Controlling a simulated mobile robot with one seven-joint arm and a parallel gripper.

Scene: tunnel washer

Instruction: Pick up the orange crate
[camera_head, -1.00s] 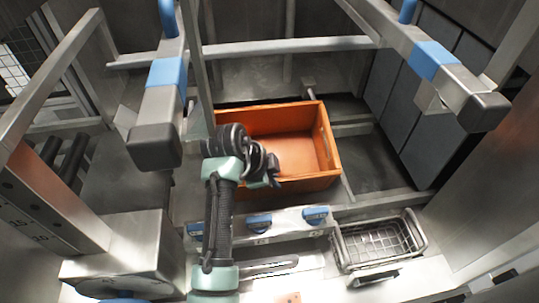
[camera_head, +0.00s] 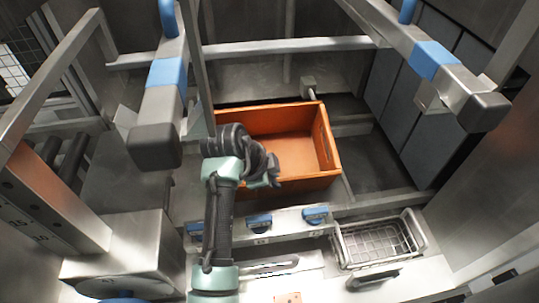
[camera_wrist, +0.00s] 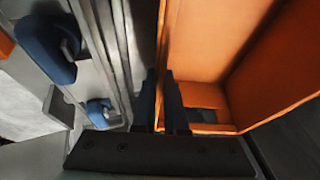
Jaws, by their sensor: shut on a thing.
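The orange crate (camera_head: 300,150) is an open, empty box in the middle of the head view, behind a metal rail with blue fittings. In the wrist view the crate (camera_wrist: 215,40) fills the right side. My gripper (camera_wrist: 168,95) is shut on the crate's near wall, with the thin wall edge running between the two dark fingers. In the head view my gripper (camera_head: 272,172) is at the crate's near side, and the arm hides its near left corner. I cannot tell whether the crate is clear of the surface below.
A metal rail with blue fittings (camera_head: 259,222) runs just in front of the crate. A wire basket (camera_head: 378,243) sits at the front right. Two arms with blue bands (camera_head: 166,72) (camera_head: 434,60) jut in at left and right. Grey panels (camera_head: 430,100) stand at the right.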

